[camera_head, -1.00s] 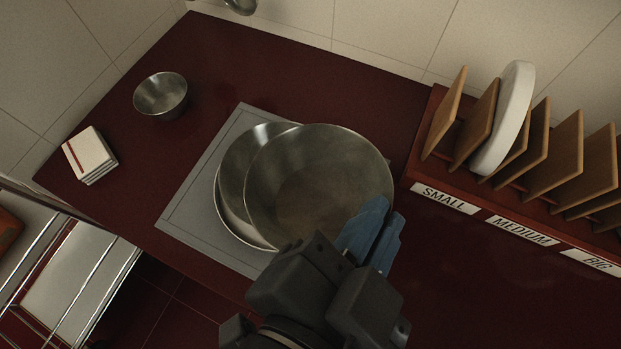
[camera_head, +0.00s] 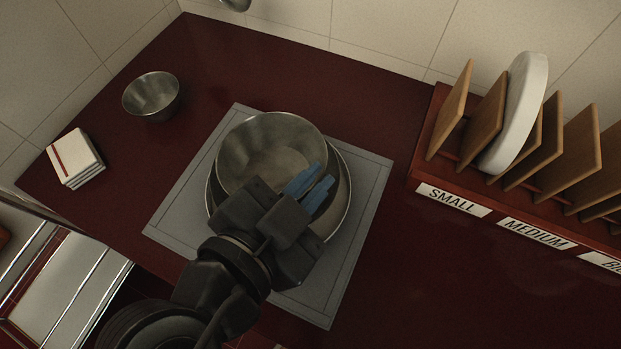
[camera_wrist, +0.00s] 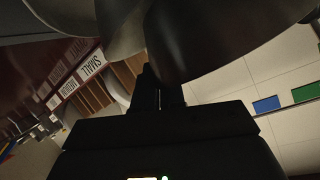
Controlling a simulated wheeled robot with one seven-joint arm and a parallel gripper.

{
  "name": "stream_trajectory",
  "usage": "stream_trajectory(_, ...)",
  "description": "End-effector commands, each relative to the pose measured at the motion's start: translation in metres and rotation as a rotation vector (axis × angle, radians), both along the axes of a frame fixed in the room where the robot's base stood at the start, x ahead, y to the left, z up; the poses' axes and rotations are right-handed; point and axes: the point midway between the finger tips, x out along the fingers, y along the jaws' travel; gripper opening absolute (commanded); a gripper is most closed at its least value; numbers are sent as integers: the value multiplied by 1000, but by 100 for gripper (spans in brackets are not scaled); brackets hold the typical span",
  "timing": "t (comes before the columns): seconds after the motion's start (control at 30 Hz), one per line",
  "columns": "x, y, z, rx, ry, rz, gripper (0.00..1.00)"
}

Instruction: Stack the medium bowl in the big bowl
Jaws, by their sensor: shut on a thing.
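The medium bowl (camera_head: 262,150), a shiny metal bowl, is held over the big bowl (camera_head: 343,205) in the head view. It covers most of the big bowl's opening and is offset toward the far left. I cannot tell whether the two touch. The big bowl stands on a grey square mat (camera_head: 180,215). My gripper (camera_head: 312,188), with blue fingers, is shut on the medium bowl's near right rim. In the wrist view, metal bowl surfaces (camera_wrist: 210,35) fill the top above my gripper (camera_wrist: 158,92), and the grip itself is dark.
A small metal bowl (camera_head: 151,97) stands at the far left of the dark red counter. A stack of white tiles or coasters (camera_head: 76,160) lies left. A rack (camera_head: 450,200) labelled small, medium and big, with wooden dividers and a white plate (camera_head: 517,112), stands right. Counter between is clear.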

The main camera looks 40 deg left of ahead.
Motion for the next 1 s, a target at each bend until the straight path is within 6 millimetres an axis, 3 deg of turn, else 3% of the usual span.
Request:
stream_trajectory(0.9,0,0,-20,0,-1,0,0)
stream_trajectory(0.93,0,0,-20,0,-1,0,12)
stream_trajectory(1.0,0,0,-20,0,-1,0,19)
